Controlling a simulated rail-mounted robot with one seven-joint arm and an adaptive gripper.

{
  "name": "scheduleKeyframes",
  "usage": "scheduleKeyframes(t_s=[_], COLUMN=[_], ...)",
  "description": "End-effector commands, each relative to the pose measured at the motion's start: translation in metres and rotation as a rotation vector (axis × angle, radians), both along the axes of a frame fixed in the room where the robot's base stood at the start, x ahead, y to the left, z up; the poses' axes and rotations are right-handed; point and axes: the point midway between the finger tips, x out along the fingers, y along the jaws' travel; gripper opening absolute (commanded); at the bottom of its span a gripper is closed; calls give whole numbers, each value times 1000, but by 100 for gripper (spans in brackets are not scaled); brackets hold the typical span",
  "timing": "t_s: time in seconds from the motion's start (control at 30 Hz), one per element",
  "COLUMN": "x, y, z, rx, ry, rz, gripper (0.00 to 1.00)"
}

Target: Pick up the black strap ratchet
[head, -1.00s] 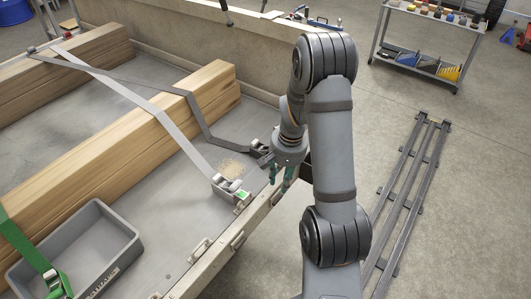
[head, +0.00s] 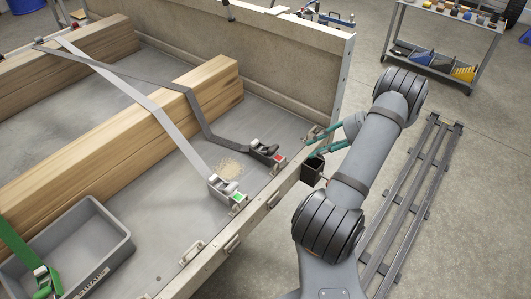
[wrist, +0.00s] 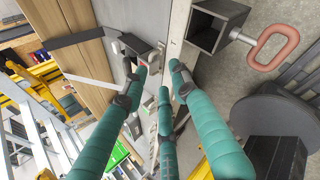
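The black strap ratchet (head: 265,152) lies on the trailer bed near its right side rail, with a dark strap running from it over the wooden beams and a red marker (head: 281,161) beside it. In the wrist view a dark ratchet (wrist: 136,46) lies beyond the fingertips, partly covered by a finger. My gripper (head: 309,146) is over the side rail, right of the black ratchet and apart from it. Its teal fingers (wrist: 156,82) are spread and hold nothing. A silver-grey ratchet (head: 222,186) with a green marker sits nearer, on a lighter strap.
A black square socket (head: 312,170) sticks out from the rail below my gripper; the wrist view shows a red-handled pin (wrist: 273,40) on it. A high board (head: 290,60) closes the bed's far end. A grey bin (head: 110,262) stands front left.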

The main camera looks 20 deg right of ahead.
Motion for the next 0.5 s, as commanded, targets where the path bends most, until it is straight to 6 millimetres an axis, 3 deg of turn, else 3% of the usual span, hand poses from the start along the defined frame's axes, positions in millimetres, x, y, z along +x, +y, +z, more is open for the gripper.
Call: scheduleKeyframes(t_s=[0.1,0.2,0.33,0.5], x=[11,15,17,27], y=[20,29,33,49], z=[28,43,46,34], rx=[265,424,501,518], ry=[143,265,358,387], rz=[-209,-331,-412,-433], gripper=[28,28,28,28])
